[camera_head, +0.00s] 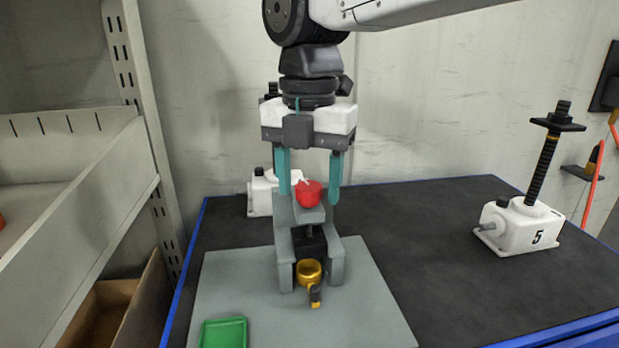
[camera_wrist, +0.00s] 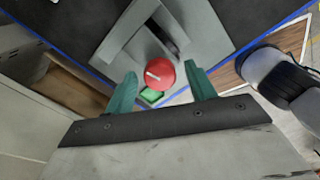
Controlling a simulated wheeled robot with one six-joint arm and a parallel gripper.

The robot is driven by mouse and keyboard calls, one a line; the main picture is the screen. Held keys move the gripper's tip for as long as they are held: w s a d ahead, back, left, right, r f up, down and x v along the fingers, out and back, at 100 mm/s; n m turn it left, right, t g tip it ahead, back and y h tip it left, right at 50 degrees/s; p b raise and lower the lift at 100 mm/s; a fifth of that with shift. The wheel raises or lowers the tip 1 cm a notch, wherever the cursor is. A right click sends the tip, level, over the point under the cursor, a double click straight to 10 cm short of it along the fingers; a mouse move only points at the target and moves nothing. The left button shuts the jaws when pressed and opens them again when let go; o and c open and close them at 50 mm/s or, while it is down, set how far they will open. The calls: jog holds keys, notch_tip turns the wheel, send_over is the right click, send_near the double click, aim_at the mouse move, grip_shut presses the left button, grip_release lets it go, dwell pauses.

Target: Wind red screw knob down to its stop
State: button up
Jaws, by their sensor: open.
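The red screw knob (camera_head: 308,193) sits on top of a grey press-like frame (camera_head: 337,262), with a dark screw below it. A white mark shows on the knob. In the wrist view the round red knob (camera_wrist: 160,74) lies between my fingers. My gripper (camera_head: 310,195) points straight down with its two teal fingers apart, one on each side of the knob. In the wrist view my gripper (camera_wrist: 162,88) is open, with gaps between knob and fingers. A gold ring-like part (camera_head: 309,272) with a dark handle is at the base of the frame.
A green tray (camera_head: 223,333) lies on the grey plate (camera_head: 370,310) at front left. A white screw jack marked 5 (camera_head: 520,226) stands at right. Another white jack (camera_head: 260,197) is behind the frame. A shelf (camera_head: 75,190) borders the left.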

jog(key=c, duration=1)
jog(key=shift+m, duration=0.3)
